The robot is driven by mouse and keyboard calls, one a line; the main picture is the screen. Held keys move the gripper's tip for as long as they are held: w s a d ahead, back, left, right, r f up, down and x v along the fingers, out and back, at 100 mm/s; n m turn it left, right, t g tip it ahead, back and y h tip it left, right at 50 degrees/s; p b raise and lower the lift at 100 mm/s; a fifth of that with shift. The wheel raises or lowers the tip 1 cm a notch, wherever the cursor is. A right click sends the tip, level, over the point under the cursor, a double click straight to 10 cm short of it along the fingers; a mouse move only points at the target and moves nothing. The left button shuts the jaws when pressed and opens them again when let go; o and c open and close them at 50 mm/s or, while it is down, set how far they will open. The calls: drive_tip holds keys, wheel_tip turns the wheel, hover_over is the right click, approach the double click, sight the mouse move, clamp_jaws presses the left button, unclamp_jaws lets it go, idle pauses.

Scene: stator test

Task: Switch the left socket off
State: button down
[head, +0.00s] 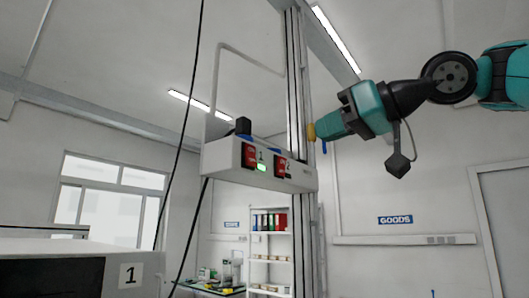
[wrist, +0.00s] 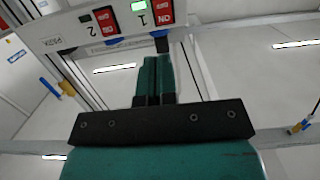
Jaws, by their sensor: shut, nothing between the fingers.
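The white socket box (head: 222,160) hangs on a metal column. Its left red switch (head: 249,155), marked 1, has a lit green lamp (head: 262,167) beside it. The right red switch (head: 281,167), marked 2, shows no lit lamp. In the wrist view the box appears upside down, with switch 1 (wrist: 165,12) right of switch 2 (wrist: 106,20) and the green lamp (wrist: 138,6) lit. My gripper (head: 318,129) is at the box's upper right in the head view. In the wrist view its teal fingers (wrist: 154,62) are together, empty, and point toward the box near socket 1, apart from the switches.
A black plug (head: 243,125) stands on the box top above switch 1. A dark cable (head: 186,120) hangs left of the box. The metal column (head: 294,90) rises behind it. A shelf with binders (head: 270,222) stands in the background. Space in front of the box looks free.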

sight(254, 160)
drive_tip(key=p+x, duration=0.4)
drive_tip(key=x, duration=0.9)
drive_tip(key=shift+r, duration=0.1)
drive_tip(key=shift+w+a+f+p, duration=0.2)
drive_tip(key=shift+w+a+p, duration=0.1)
drive_tip(key=shift+a+p, duration=0.1)
